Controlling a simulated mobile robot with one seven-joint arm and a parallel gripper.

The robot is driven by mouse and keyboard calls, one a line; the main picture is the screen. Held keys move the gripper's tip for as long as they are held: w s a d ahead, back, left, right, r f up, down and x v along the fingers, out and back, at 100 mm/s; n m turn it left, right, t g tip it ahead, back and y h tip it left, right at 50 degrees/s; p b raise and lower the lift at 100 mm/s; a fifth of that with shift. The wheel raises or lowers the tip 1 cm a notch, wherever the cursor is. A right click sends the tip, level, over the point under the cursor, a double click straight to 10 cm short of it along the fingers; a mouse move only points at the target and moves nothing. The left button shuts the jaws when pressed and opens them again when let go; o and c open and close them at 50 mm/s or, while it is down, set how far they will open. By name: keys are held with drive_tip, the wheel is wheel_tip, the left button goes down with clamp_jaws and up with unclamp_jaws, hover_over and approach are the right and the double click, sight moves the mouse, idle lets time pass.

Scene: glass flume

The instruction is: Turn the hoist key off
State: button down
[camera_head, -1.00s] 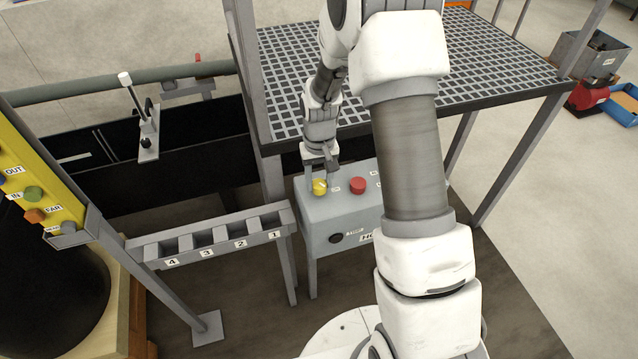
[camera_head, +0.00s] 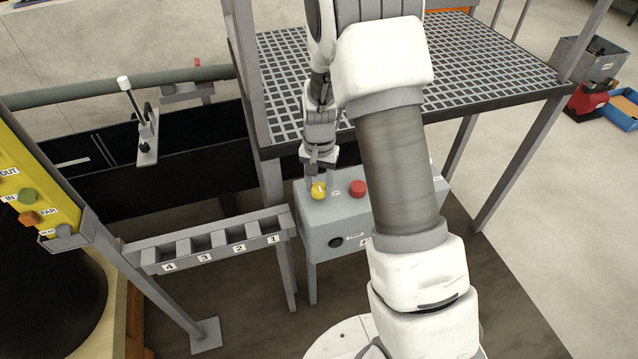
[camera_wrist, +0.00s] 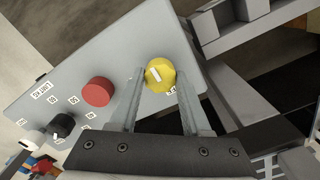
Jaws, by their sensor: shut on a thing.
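A grey control box (camera_head: 325,217) stands under the grating's front edge, its front lettering partly hidden by my arm. A round yellow knob (camera_head: 318,190) with a white pointer mark sits on its top at the left. My gripper (camera_head: 320,180) points down at this knob. In the wrist view the yellow knob (camera_wrist: 160,73) lies between the two fingertips of my gripper (camera_wrist: 160,84), which is shut on it. The knob's label is mostly hidden by a finger. I cannot read which control is the hoist key.
A red button (camera_head: 358,188) is close right of the knob. A black knob (camera_wrist: 62,125) is farther along the box. A round black fitting (camera_head: 336,241) is on its front. A numbered slotted rack (camera_head: 210,241) stands left, the grating (camera_head: 460,60) above and behind.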

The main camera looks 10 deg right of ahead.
sight(319, 187)
drive_tip(key=shift+c, duration=1.9)
unclamp_jaws()
wheel_tip(319, 187, up, 17)
drive_tip(key=p, duration=0.1)
drive_tip(key=shift+r, duration=0.2)
drive_tip(key=shift+s, duration=0.1)
